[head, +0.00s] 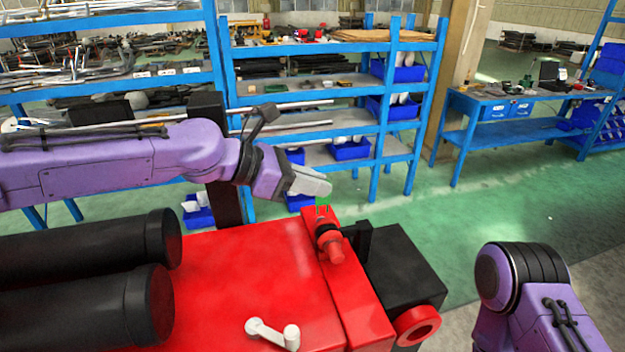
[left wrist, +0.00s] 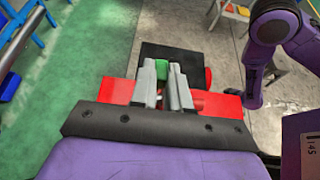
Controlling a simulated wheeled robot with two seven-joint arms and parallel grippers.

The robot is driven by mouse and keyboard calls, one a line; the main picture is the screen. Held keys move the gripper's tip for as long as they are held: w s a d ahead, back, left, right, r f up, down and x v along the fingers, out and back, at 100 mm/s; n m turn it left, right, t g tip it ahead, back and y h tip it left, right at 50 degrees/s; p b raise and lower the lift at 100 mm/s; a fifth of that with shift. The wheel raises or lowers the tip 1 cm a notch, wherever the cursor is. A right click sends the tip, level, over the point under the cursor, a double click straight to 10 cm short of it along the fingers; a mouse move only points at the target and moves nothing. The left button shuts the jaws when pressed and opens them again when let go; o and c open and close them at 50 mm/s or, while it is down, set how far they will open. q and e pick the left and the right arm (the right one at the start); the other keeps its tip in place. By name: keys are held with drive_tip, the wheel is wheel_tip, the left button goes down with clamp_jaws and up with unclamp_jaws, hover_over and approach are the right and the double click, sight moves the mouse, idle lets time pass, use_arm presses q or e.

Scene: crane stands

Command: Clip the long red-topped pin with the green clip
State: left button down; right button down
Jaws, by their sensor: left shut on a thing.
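My left gripper (head: 324,190) comes in from the left, above the red machine. It is shut on the green clip (head: 323,202), which shows just below the fingertips. In the left wrist view the green clip (left wrist: 162,69) sits between the two grey fingers (left wrist: 162,88). The red-topped pin (head: 328,236) stands on the red block just below the clip. In the head view the clip is over the pin's upper end; I cannot tell whether they touch. The pin's lower part is hard to make out.
The red machine top (head: 235,275) carries a white crank-like piece (head: 273,332) at the front. Black cylinders (head: 90,295) lie at left, and a black block (head: 403,270) is at right. Blue shelves (head: 310,95) stand behind. Green floor is free at right.

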use_arm(q)
drive_tip(key=shift+f+b, duration=0.3)
drive_tip(key=shift+f, duration=1.5)
drive_tip(key=c, duration=1)
unclamp_jaws()
drive_tip(key=shift+c, duration=0.2)
drive_tip(key=v, duration=0.5)
